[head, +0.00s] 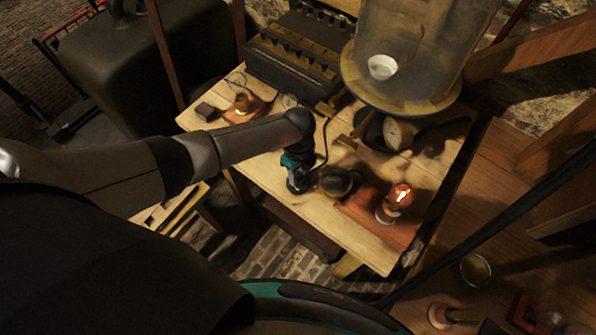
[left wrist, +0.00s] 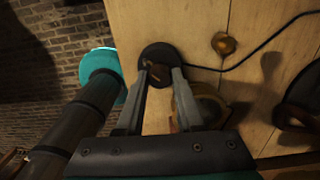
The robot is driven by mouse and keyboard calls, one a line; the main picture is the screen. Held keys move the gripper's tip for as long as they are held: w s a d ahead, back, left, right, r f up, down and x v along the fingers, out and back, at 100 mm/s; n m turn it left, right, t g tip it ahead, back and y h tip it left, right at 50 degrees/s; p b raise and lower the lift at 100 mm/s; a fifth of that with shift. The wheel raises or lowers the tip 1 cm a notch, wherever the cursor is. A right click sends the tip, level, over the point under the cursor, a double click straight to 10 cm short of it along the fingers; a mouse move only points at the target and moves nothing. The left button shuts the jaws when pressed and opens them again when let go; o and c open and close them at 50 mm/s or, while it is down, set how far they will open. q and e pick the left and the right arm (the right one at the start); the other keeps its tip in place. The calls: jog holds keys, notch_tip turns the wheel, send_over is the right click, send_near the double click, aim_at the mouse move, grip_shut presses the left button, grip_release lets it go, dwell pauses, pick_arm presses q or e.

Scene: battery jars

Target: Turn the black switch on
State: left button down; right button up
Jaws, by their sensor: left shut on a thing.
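The black switch (left wrist: 157,52) is a round dark piece on the pale wooden table, near the table's edge in the left wrist view. My left gripper (left wrist: 162,72) points down at it, with a finger on each side of its middle. The fingers are closed on the switch, and the part between the fingertips is dark and hard to make out. In the head view my left gripper (head: 297,182) is low at the table's front edge and mostly covers the switch. My right gripper is in neither view.
On the table (head: 265,172), a round brass-and-dark device (head: 336,181) stands close right of my gripper. A glowing lamp (head: 400,195) sits on a reddish board. A large glass jar (head: 405,50) and a dark battery rack (head: 292,58) stand behind. A black cable (left wrist: 240,66) runs from the switch.

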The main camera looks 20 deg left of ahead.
pick_arm(q)
jog(key=c, duration=0.5)
grip_release()
jog(key=shift+c, duration=0.2)
notch_tip(320, 180, up, 15)
jog(key=p, duration=0.2)
jog(key=shift+p, duration=0.4)
jog(key=shift+r, duration=0.1)
